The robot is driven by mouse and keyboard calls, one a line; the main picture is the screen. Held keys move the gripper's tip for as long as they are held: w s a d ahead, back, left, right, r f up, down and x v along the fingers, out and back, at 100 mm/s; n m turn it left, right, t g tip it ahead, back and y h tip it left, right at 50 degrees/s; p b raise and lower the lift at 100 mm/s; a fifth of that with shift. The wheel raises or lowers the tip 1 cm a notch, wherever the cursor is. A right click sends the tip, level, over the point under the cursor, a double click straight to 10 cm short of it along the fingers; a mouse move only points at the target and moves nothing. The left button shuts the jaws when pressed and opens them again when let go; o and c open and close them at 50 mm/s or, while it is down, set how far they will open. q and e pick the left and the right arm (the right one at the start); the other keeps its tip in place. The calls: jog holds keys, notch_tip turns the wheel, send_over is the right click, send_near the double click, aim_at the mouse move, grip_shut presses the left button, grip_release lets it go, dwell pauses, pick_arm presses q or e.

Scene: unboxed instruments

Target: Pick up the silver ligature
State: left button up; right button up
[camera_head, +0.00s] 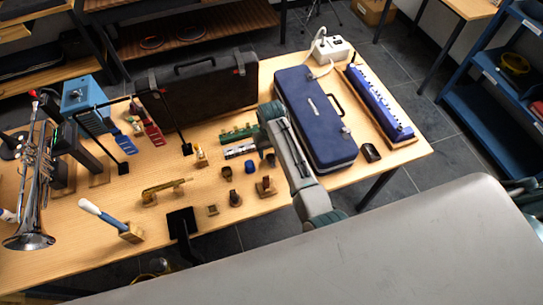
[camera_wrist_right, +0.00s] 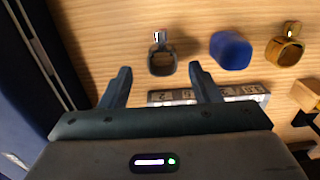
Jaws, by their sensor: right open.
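The silver ligature (camera_wrist_right: 162,60) is a small metal ring with a screw on top. It lies on the wooden table in the right wrist view, just beyond and between the fingertips of my right gripper (camera_wrist_right: 159,72). The gripper is open and empty, with its fingers apart and not touching the ring. In the head view the ligature (camera_head: 270,159) is small, close beside my right arm, and my right gripper (camera_head: 268,115) is seen from above with its fingers hidden. My left gripper is not in view.
A blue cap (camera_wrist_right: 231,50) and a gold ligature (camera_wrist_right: 284,48) lie to the right of the silver one. A marked silver strip (camera_wrist_right: 208,96) lies by the right finger. A dark blue case (camera_head: 315,115) stands beside my right arm. A trumpet (camera_head: 38,185) stands far left.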

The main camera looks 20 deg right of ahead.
jog(key=shift+s+a+f+p, duration=0.1)
jog(key=shift+s+f+p, duration=0.1)
jog(key=shift+f, duration=0.4)
jog(key=shift+s+a+f+p, duration=0.1)
jog(key=shift+s+f, duration=0.05)
jog(key=shift+f, duration=0.4)
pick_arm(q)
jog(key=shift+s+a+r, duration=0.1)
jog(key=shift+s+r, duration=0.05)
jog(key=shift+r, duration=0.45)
pick_arm(e)
jog(key=shift+w+f, duration=0.15)
jog(key=shift+f, duration=0.15)
jog(key=shift+r, duration=0.1)
jog(key=c, duration=1.1)
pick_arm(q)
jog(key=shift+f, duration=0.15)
pick_arm(e)
jog(key=shift+r, duration=0.1)
